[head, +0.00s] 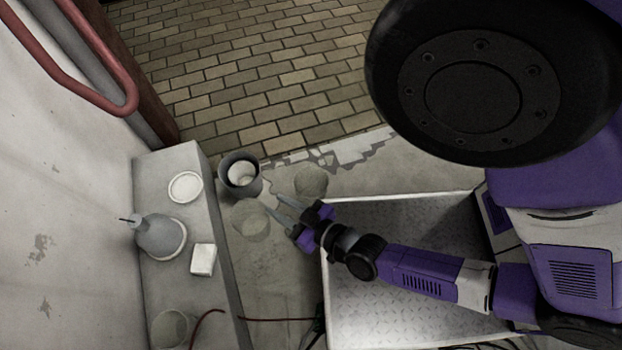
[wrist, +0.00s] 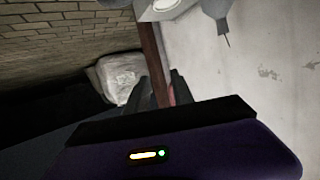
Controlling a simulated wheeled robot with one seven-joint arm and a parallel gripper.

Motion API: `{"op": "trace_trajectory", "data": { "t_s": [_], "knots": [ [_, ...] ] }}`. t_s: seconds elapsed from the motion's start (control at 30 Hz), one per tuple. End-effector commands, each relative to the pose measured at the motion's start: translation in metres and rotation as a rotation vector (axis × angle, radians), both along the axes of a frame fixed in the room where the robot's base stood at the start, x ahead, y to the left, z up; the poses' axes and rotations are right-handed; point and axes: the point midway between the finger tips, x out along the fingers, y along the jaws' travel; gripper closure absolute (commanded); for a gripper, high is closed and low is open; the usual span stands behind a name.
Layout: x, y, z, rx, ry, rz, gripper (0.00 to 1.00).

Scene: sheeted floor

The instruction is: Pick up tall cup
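Several cup-like vessels show in the head view, and I cannot tell for sure which is the tall cup. A dark grey cup (head: 253,187) with a pale thing inside stands on the floor beside the ledge. A dull beige round vessel (head: 250,220) is just below it, and another (head: 311,181) is to its right. A pale cup (head: 170,327) stands at the ledge's near end. My gripper (head: 272,203) is open and empty, its fingertips close to the beige vessel and right of the dark cup. In the wrist view my gripper (wrist: 162,78) has a gap between its fingers.
The grey ledge (head: 215,300) along the left wall holds a white dish (head: 185,187), a grey cone-shaped bottle (head: 158,237) and a small white block (head: 203,259). A red rail (head: 115,70) is on the wall. Thin cables lie at the bottom. Brick paving (head: 270,60) is clear.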

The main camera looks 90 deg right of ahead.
Motion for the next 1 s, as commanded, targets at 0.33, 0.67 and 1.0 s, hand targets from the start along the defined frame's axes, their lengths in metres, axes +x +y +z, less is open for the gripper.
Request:
{"op": "trace_trajectory", "data": {
  "t_s": [0.33,0.67,1.0],
  "knots": [
    [-0.015,-0.075,-0.182,0.009,0.053,-0.337,0.71],
    [-0.045,-0.127,-0.285,0.024,0.118,-0.571,0.71],
    [-0.048,-0.152,-0.306,0.026,0.132,-0.614,0.71]
  ]
}}
